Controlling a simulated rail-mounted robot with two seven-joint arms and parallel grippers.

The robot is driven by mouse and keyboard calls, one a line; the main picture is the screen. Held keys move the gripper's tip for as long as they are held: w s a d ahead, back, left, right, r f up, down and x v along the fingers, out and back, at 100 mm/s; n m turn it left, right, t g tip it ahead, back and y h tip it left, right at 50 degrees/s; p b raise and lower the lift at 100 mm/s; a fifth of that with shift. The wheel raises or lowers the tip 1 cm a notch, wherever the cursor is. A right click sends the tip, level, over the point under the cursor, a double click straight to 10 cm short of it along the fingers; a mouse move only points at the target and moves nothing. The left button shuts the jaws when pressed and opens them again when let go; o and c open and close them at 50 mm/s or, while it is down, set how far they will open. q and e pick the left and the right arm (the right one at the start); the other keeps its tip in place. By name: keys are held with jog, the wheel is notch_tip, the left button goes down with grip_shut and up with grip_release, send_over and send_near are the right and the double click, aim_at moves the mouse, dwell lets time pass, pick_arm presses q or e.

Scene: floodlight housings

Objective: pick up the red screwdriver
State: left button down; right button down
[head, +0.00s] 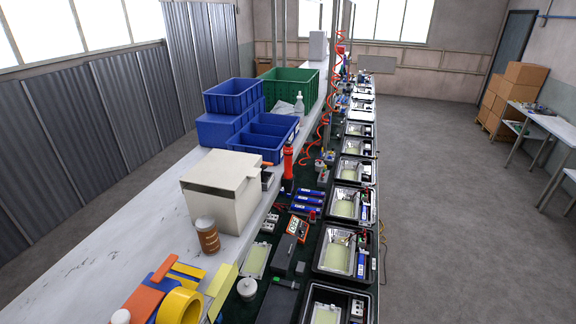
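A red upright tool (288,162) with a dark lower part stands on the dark green bench surface, just right of the white box. It may be the red screwdriver, but it is too small to be sure. Another small red item (340,48) hangs far back by the orange coiled hose; its kind cannot be told. Neither of my grippers shows in the head view.
The white box (217,198), a brown jar (207,236), blue bins (272,134) and a green crate (290,84) stand along the left bench. Several black trays with housings (344,258) line the right. An orange coiled hose (332,88) hangs above.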

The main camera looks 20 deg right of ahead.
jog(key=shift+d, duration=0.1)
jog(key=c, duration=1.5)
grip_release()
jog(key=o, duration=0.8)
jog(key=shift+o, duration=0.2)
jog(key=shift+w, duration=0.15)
